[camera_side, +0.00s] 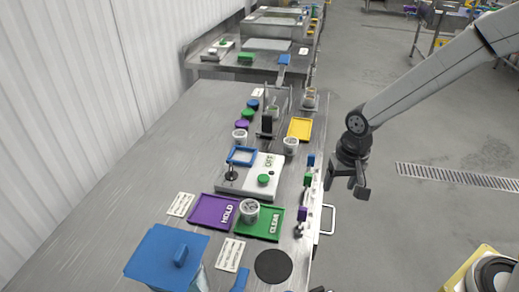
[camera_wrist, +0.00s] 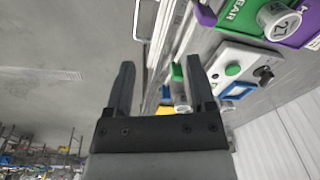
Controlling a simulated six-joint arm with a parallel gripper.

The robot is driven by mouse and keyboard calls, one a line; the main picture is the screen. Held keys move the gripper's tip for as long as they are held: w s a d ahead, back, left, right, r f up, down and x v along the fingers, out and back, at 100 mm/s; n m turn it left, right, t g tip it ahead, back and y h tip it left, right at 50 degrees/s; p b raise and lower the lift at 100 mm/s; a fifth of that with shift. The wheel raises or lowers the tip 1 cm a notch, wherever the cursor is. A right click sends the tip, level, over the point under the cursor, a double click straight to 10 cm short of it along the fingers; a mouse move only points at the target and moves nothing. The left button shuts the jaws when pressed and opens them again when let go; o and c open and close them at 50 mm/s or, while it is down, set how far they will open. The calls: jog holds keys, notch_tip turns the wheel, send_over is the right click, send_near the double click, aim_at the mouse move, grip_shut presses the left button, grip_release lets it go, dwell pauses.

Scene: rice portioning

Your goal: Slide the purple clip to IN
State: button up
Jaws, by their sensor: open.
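The purple clip (camera_side: 302,214) sits on a pale rail (camera_side: 309,199) along the table's right edge, nearer the camera than the green clip (camera_side: 308,179) and the blue clip (camera_side: 311,160). In the wrist view the purple clip (camera_wrist: 205,14) shows at the top, beside the green tray, and the green clip (camera_wrist: 176,72) shows near the right finger. My gripper (camera_side: 348,187) is open and empty, out to the right of the rail and apart from all clips. Its fingers (camera_wrist: 158,66) point up in the wrist view. Any IN mark on the rail is too small to read.
A green CLEAR tray (camera_side: 270,232) and a purple HOLD tray (camera_side: 200,210) lie left of the rail, with a labelled cup (camera_side: 249,211) on them. A white OFF box (camera_side: 238,184) stands behind. A metal handle (camera_side: 328,219) sticks out right of the rail. Open floor lies beyond.

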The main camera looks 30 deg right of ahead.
aim_at(302, 208)
jog(key=w+a+f+m, duration=0.1)
jog(key=a, duration=0.1)
jog(key=w+a+m, duration=0.1)
jog(key=w+a, duration=0.1)
jog(key=w+a+f+m+g, duration=0.1)
jog(key=a+m, duration=0.1)
jog(key=shift+w+f, duration=0.25)
jog(key=shift+f, duration=0.05)
jog(key=shift+f, duration=0.15)
jog(key=shift+f, duration=3.75)
grip_shut()
